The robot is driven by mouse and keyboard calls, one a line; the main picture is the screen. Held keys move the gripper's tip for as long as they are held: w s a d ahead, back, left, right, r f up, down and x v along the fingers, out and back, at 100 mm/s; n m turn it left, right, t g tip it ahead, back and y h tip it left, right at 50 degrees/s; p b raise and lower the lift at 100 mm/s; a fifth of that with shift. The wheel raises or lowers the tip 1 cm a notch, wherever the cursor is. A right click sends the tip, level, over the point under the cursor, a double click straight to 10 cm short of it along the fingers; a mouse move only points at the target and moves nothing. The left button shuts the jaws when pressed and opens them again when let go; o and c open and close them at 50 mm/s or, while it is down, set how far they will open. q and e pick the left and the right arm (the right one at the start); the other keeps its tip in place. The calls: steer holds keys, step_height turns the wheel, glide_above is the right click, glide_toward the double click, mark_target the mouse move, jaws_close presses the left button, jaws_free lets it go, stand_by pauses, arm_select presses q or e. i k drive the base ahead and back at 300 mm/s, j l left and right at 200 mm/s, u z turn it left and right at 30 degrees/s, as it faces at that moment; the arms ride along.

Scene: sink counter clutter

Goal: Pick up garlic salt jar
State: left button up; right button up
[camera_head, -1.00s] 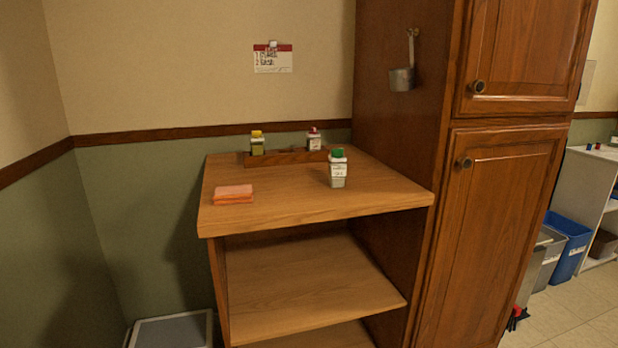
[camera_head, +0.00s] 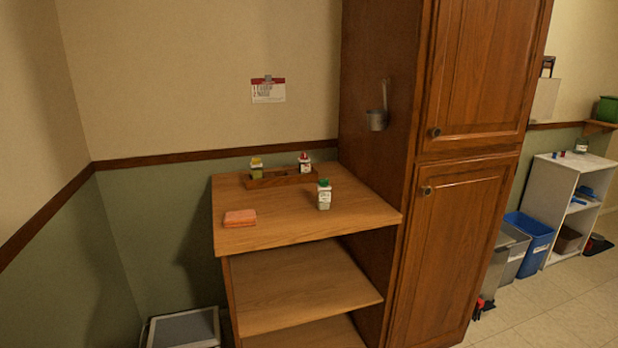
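A small jar with a green cap (camera_head: 324,195) stands upright on the wooden shelf top (camera_head: 290,222), right of its middle. Its body looks pale with a white label. The label is too small to read, so I cannot tell whether it is the garlic salt jar. Neither of my grippers is in view.
An orange sponge-like block (camera_head: 240,218) lies at the left front of the shelf top. A tall wooden cabinet (camera_head: 470,220) borders the shelf on the right, with a metal cup (camera_head: 377,121) hanging on its side. Bins (camera_head: 529,243) stand further right.

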mark_target(323, 194)
steer(key=i+l, duration=0.15)
steer(key=l, duration=0.25)
steer(key=i+l, duration=0.2)
steer(key=l, duration=0.2)
steer(key=i+l, duration=0.15)
steer(key=l, duration=0.25)
steer(key=i+l, duration=0.15)
steer(key=l, duration=0.25)
steer(key=u, duration=0.05)
